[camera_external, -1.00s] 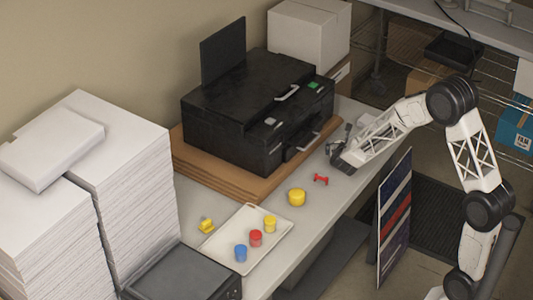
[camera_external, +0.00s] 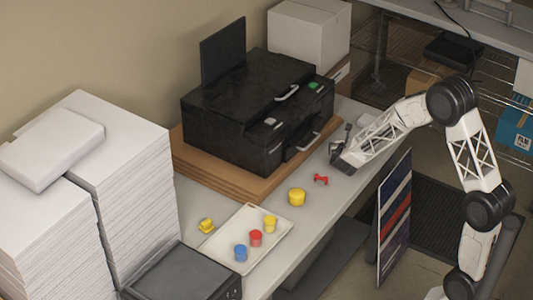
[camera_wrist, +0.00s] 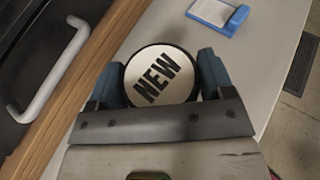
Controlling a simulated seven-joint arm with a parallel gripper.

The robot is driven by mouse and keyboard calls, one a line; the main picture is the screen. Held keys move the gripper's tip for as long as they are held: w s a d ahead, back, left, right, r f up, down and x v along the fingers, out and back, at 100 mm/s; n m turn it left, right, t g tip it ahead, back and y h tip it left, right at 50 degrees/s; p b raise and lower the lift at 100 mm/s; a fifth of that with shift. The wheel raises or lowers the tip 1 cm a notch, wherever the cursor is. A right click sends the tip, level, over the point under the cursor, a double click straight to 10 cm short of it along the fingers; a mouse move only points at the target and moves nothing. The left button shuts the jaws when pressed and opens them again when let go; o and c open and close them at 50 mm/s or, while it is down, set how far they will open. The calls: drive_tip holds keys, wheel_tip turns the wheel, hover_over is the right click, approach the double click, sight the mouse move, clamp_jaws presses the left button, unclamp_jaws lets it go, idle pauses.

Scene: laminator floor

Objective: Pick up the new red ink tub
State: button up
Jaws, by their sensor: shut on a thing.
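My gripper (camera_wrist: 160,88) is shut on a round tub with a white lid (camera_wrist: 158,75) marked "NEW" in black. The fingers sit on both sides of it in the wrist view. The tub's side is mostly hidden, so I cannot tell its colour. In the external view my gripper (camera_external: 341,157) is low at the bench, right of the black printer, and hides the tub. I cannot tell whether the tub touches the bench. Another red tub (camera_external: 256,238) stands on the white tray (camera_external: 275,250), between a blue tub (camera_external: 241,253) and a yellow tub (camera_external: 270,223).
The black printer (camera_external: 240,120) stands on brown boards beside my gripper. A yellow tub (camera_external: 297,198) and a small red object (camera_external: 321,180) lie on the bench nearby. A blue-and-white object (camera_wrist: 219,12) lies ahead in the wrist view. Paper stacks (camera_external: 130,190) stand left.

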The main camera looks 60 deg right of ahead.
drive_tip(key=shift+r, duration=0.15)
wheel_tip(320, 180, up, 18)
idle(0.7)
